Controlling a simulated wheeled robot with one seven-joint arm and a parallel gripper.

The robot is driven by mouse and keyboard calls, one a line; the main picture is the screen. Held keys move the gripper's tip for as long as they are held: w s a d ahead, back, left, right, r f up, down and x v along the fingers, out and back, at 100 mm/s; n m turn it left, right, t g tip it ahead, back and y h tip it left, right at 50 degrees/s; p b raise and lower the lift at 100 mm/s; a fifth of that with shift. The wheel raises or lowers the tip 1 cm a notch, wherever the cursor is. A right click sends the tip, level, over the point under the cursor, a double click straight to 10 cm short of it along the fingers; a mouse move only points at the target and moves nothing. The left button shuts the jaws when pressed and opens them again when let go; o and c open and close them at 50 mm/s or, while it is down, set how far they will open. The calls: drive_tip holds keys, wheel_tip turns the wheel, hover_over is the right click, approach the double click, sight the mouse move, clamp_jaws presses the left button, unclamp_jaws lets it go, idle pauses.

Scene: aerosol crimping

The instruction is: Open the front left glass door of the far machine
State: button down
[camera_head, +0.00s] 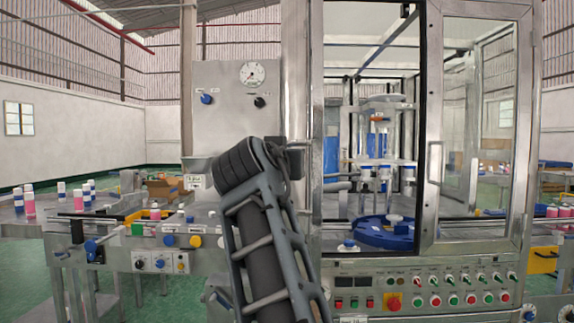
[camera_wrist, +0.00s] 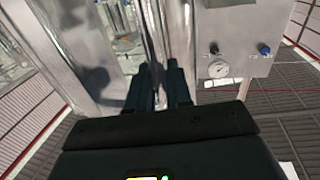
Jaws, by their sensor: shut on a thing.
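The far machine (camera_head: 400,245) is a tall steel cabinet with a glazed front. Its front left glass door (camera_head: 301,90) looks swung outward and almost edge-on in the head view, and the left front opening shows the inside without a pane across it. In the wrist view, the door's steel frame and glass (camera_wrist: 85,65) fill the upper left. My gripper (camera_wrist: 160,75) is shut there on the door, at a steel upright; the exact grip point is hidden between the fingers.
The right glass door (camera_head: 479,110) is shut, with a vertical handle. A control panel (camera_head: 425,290) with several buttons lies below. To the left stand a steel box with a gauge (camera_head: 252,74) and a conveyor bench with pink bottles (camera_head: 29,205).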

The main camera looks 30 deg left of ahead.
drive_tip(key=shift+w+r, duration=0.1)
drive_tip(key=c, duration=1.2)
unclamp_jaws()
drive_tip(key=shift+b+v, duration=0.9)
drive_tip(key=shift+v, duration=3)
